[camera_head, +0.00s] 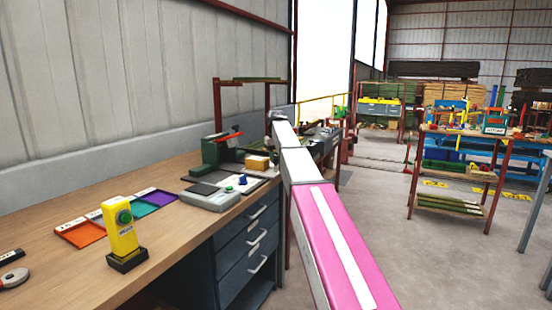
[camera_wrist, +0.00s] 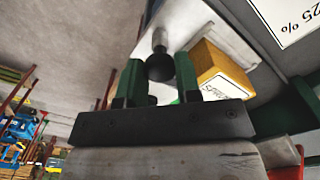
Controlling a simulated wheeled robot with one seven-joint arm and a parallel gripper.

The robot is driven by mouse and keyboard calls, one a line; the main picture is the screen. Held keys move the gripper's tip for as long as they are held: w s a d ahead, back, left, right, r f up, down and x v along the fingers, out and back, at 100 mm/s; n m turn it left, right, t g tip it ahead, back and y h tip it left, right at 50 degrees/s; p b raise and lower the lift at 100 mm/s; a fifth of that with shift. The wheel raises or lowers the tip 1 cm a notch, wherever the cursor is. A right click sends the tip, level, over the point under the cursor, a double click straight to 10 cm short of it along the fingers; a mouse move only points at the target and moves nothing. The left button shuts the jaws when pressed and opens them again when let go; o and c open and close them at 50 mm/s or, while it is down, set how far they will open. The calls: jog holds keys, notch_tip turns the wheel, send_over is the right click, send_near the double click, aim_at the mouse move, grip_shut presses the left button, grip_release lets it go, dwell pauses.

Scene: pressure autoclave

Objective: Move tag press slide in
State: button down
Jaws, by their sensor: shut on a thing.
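The green tag press (camera_head: 212,152), with a red lever, stands at the far end of the wooden bench. In the wrist view the two green fingers of my gripper (camera_wrist: 158,84) are shut on a round black knob (camera_wrist: 160,66). My arm hides the gripper and knob in the head view.
A grey box (camera_head: 208,198) with a blue knob, coloured trays (camera_head: 85,235) and a yellow device with a green button (camera_head: 121,228) stand on the bench (camera_head: 175,262). A drawer unit (camera_head: 243,250) is below. The floor to the right is open, with shelves (camera_head: 455,172) beyond.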

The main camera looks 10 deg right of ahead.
aim_at(253, 158)
jog(key=w+a, duration=0.2)
jog(key=a, duration=0.1)
jog(key=w+a, duration=0.5)
jog(key=a, duration=0.2)
jog(key=shift+w+r, duration=0.1)
jog(key=shift+w, duration=0.1)
jog(key=c, duration=0.8)
grip_release()
jog(key=shift+a, duration=0.1)
notch_tip(253, 158, up, 11)
jog(key=shift+f, duration=0.1)
